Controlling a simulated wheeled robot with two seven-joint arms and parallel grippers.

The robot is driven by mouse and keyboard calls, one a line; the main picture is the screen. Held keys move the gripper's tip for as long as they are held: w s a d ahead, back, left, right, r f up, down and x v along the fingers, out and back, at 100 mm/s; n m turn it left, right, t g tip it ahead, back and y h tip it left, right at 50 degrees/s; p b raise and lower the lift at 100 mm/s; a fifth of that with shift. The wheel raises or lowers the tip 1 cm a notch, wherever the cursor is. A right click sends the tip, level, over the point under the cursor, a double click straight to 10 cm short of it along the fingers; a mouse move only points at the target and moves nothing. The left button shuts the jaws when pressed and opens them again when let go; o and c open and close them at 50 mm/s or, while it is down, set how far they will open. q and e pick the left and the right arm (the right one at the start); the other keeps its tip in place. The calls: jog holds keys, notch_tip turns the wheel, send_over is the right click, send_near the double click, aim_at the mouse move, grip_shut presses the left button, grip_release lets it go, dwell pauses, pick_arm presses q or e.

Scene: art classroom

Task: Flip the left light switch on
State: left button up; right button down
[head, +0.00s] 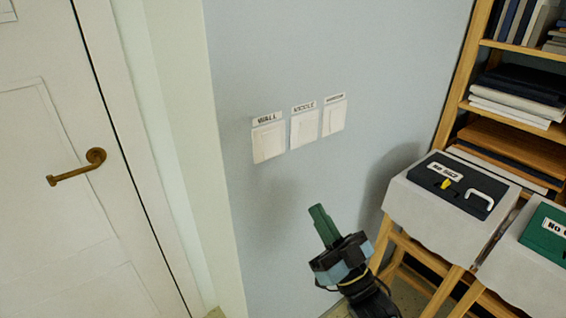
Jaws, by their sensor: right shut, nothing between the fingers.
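Three white light switches are in a row on the pale blue wall. The left switch (268,142) has a label above it that reads "WALL". The middle switch (304,128) and the right switch (334,118) also have labels, too small to read surely. Whether any switch is on or off cannot be told. My right gripper (319,212) is below the switches, apart from them, with its green fingers shut and empty, pointing up. My left gripper is not in view.
A white door (40,130) with a brass handle (78,168) is at the left. At the right, a cloth-covered stand (412,205) holds a dark box (462,186), with a green box (546,236) beside it. A wooden shelf (466,75) stands behind. The wall around the switches is clear.

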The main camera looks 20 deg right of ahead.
jog(key=p, duration=0.2)
send_near(273, 148)
notch_tip(273, 148, up, 4)
jog(key=w, duration=0.1)
jog(key=w+a, duration=0.1)
jog(key=w, duration=0.1)
jog(key=shift+w+a+f, duration=0.15)
jog(key=shift+w+f, duration=0.05)
jog(key=shift+w, duration=0.1)
jog(key=shift+w+a+f, duration=0.1)
jog(key=shift+w+a, duration=0.05)
jog(key=shift+w, duration=0.15)
